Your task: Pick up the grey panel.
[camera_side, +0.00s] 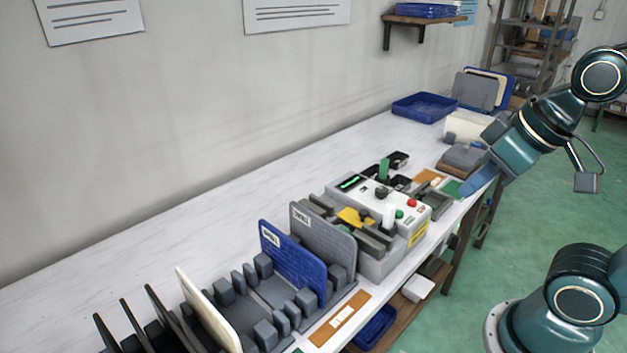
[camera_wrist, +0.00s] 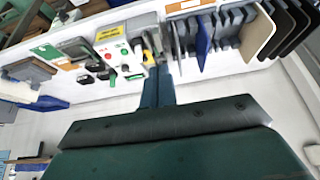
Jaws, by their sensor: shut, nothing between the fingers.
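The grey panel (camera_side: 323,242) stands upright in the grey slotted rack (camera_side: 246,321), between the blue panel (camera_side: 292,264) and the machine with buttons. It carries a white label at its upper left corner. In the wrist view the blue panel (camera_wrist: 203,36) shows near the top, with the rack beside it; the grey panel is seen edge-on there and hard to make out. My gripper (camera_side: 468,188) is at the right end of the bench, well away from the grey panel. Its fingers (camera_wrist: 159,72) are shut and empty in the wrist view.
The machine (camera_side: 405,205) stands between my gripper and the rack. A cream panel (camera_side: 206,312) and several black panels (camera_side: 172,318) stand at the rack's near end. A blue tray (camera_side: 424,107) lies at the back.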

